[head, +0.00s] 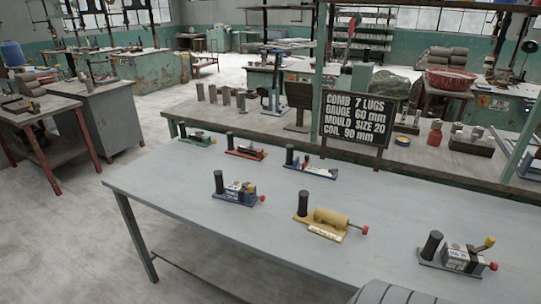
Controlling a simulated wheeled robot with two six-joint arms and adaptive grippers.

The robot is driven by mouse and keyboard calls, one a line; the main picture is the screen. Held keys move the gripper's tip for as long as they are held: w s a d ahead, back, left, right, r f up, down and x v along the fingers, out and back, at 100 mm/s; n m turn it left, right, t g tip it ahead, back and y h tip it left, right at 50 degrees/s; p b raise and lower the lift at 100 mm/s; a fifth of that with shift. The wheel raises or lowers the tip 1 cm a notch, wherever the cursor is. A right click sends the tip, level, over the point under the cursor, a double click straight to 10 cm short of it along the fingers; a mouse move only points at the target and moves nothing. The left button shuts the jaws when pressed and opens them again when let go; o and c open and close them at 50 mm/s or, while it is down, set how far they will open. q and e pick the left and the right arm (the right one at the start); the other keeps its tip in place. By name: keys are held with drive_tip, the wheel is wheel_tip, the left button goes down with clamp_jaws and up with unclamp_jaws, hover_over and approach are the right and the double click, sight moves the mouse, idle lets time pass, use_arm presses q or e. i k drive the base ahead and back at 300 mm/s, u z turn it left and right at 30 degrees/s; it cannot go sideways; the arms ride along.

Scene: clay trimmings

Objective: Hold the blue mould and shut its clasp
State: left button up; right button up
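A blue-based device (236,191) stands on the near grey table, left of its middle. Neither of my grippers is in view, and nothing touches either blue device.
The grey table (165,190) also bears a yellow device (325,221), a grey one (458,257), a green one (197,141) and a red one (246,153), with bare surface between them. Behind stands a bench with a dark sign (358,117).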

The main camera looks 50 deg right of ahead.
sight(249, 188)
drive_tip(key=z, duration=1.4)
